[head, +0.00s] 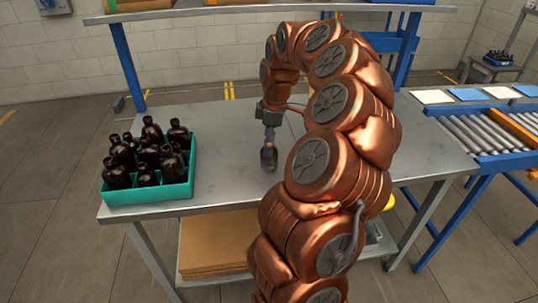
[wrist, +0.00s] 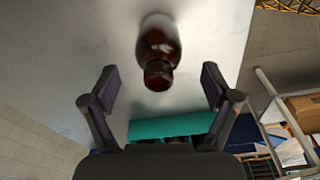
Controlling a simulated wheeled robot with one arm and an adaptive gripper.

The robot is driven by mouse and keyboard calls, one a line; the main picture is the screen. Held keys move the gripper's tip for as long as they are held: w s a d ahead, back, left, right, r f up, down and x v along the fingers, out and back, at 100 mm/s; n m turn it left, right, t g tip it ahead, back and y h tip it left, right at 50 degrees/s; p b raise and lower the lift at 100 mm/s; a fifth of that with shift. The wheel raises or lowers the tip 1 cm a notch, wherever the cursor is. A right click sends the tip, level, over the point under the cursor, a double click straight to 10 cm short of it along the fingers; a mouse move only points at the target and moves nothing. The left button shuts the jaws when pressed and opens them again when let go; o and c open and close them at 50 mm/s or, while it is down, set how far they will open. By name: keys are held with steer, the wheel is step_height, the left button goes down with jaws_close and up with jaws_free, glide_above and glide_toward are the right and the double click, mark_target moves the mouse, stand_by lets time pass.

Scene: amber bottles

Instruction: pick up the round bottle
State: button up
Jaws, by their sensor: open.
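A dark amber bottle (wrist: 157,47) with a rounded body and short neck stands alone on the grey table, its neck towards me in the wrist view. In the head view the bottle (head: 268,158) shows as a small dark shape just below my gripper (head: 269,138). In the wrist view my gripper (wrist: 158,80) is open, with one finger on each side and nothing between them. The bottle lies ahead of the fingertips, roughly centred between them. I see no contact. The head view is too small to tell the gap.
A teal crate (head: 150,195) holding several dark bottles (head: 148,155) stands at the table's left; its teal wall (wrist: 172,128) shows low in the wrist view. The grey table (head: 225,180) is bare between crate and gripper. A roller conveyor (head: 485,135) is at the right.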

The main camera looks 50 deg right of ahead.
steer(key=shift+w+f, duration=0.1)
steer(key=shift+f, duration=1.25)
steer(key=c, duration=1.3)
